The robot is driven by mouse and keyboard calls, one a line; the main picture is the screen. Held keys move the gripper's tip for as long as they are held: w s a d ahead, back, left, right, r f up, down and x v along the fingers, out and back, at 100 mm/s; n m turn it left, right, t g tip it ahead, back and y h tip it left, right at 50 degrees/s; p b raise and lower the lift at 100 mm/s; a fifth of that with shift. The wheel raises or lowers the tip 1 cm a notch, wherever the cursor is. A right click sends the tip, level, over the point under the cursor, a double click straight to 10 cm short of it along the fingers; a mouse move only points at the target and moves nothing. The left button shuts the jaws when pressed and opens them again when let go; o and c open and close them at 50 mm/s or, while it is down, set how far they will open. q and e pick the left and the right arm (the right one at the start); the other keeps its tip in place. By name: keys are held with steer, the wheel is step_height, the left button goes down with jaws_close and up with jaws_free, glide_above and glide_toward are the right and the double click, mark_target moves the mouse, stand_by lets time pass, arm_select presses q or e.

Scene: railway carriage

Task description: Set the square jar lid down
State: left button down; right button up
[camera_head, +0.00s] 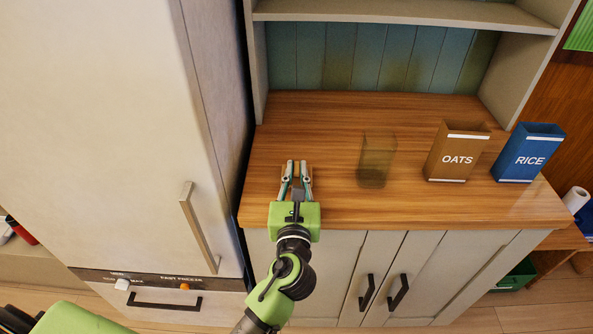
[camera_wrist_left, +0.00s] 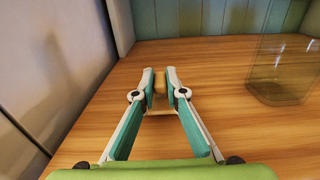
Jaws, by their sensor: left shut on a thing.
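My left gripper (camera_head: 297,166) is over the left part of the wooden counter (camera_head: 335,120), its fingers pointing toward the back. In the left wrist view, the gripper (camera_wrist_left: 159,80) is shut on a small tan block that looks like the knob of the square jar lid (camera_wrist_left: 160,106). The lid's flat wooden plate shows below and between the fingers. The fingers hide much of the lid, and I cannot tell whether it touches the counter. A clear square jar (camera_head: 376,162) stands upright to the right, apart from the gripper; it also shows in the left wrist view (camera_wrist_left: 283,75).
A brown OATS box (camera_head: 456,152) and a blue RICE box (camera_head: 526,153) stand open on the right of the counter. A tall pale fridge (camera_head: 110,120) borders the left side. A shelf (camera_head: 400,17) overhangs the back. Counter between gripper and jar is clear.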

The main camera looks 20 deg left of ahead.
arm_select(q)
steer(key=shift+f, duration=0.3)
steer(key=c, duration=2)
jaws_free()
steer(key=c, duration=0.4)
steer(key=shift+s, duration=0.1)
steer(key=shift+v, duration=2.1)
steer(key=shift+s+d, duration=0.1)
steer(key=shift+s, duration=0.25)
